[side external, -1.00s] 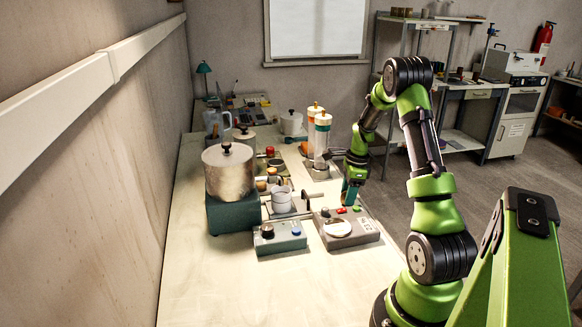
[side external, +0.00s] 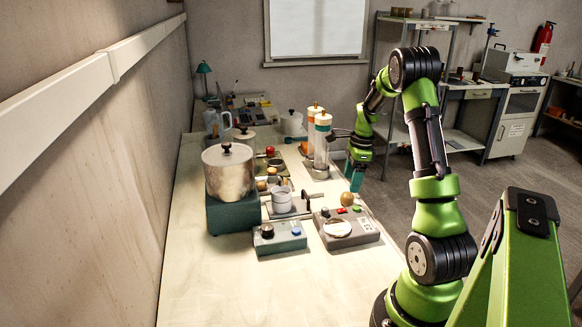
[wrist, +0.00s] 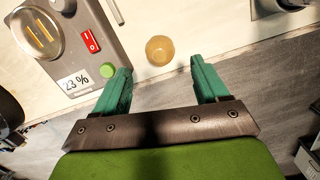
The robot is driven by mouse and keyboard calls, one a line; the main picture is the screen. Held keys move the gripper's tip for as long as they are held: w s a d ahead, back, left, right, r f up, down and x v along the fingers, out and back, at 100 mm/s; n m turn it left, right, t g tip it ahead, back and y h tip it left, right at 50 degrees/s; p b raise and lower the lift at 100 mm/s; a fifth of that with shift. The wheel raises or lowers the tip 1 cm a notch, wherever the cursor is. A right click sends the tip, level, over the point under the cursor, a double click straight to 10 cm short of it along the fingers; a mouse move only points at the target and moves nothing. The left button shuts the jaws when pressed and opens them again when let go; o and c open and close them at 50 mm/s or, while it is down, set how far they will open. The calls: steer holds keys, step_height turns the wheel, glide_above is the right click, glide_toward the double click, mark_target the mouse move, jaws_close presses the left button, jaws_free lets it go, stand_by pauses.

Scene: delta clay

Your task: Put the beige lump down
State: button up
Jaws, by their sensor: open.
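The beige lump (side external: 347,198) rests on the pale table near its right edge, just behind the grey device with the round plate. In the wrist view the lump (wrist: 160,50) is a rounded tan piece lying beyond the fingertips, apart from both. My gripper (side external: 355,185) is above the lump and a little to its right in the side view. In the wrist view my gripper (wrist: 160,72) shows its two green fingers spread wide with nothing between them.
The grey device (side external: 347,238) has a round plate, red and green buttons and a display reading 23 %. A metal pot (side external: 228,172) on a teal base, a small white pot (side external: 282,200) and tall cylinders (side external: 321,145) stand nearby. The table's front is clear.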

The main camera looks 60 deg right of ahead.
step_height(320, 180, up, 6)
steer(key=w+a+r+n+t, duration=0.2)
steer(key=a+r+n, duration=0.35)
steer(key=a, duration=0.55)
steer(key=w+a+r+n+t, duration=0.1)
steer(key=w+a+r+n, duration=0.1)
steer(key=a+r+n, duration=0.6)
steer(key=s+a+n+t, duration=0.1)
steer(key=s+a+n, duration=0.1)
steer(key=a+n, duration=0.2)
steer(key=s+a+f+n+t, duration=0.1)
steer(key=s+a+n, duration=0.2)
steer(key=a, duration=0.5)
steer(key=s+a+f+n+t+y, duration=0.1)
steer(key=s+a+n, duration=0.2)
steer(key=a, duration=0.3)
steer(key=shift+a+n, duration=0.35)
steer(key=shift+n, duration=0.5)
